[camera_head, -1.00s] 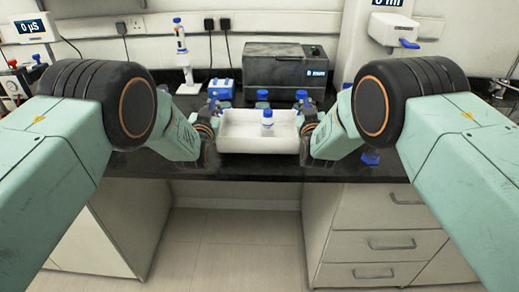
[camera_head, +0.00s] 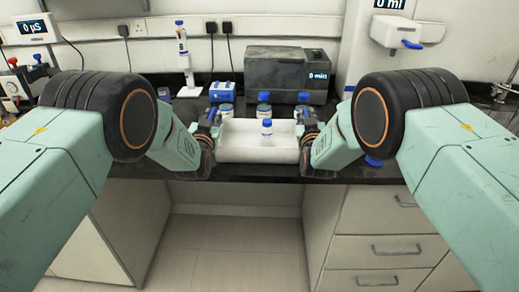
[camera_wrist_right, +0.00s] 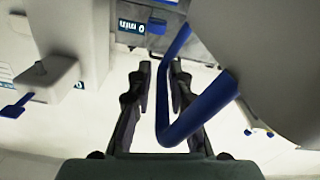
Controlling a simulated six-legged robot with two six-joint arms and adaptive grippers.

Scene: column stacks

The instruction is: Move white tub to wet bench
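The white tub (camera_head: 258,156) is upright at the dark worktop, between my grippers, with a small white blue-capped bottle (camera_head: 266,131) standing in it. Blue handles show at its left (camera_head: 212,115) and right (camera_head: 299,115) ends. My left gripper (camera_head: 208,133) is at the left end; its fingers are too small and hidden to read. My right gripper (camera_head: 310,133) is at the right end. In the right wrist view its fingers (camera_wrist_right: 161,88) stand apart, with a blue handle (camera_wrist_right: 200,112) running through or in front of the gap. I cannot tell which surface is the wet bench.
Several blue-capped bottles (camera_head: 264,104) stand behind the tub. A grey instrument (camera_head: 288,72) and a pipette stand (camera_head: 184,62) are further back. A small blue item (camera_head: 373,161) lies right of my right gripper. Cabinets (camera_head: 375,225) flank an open gap below the worktop.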

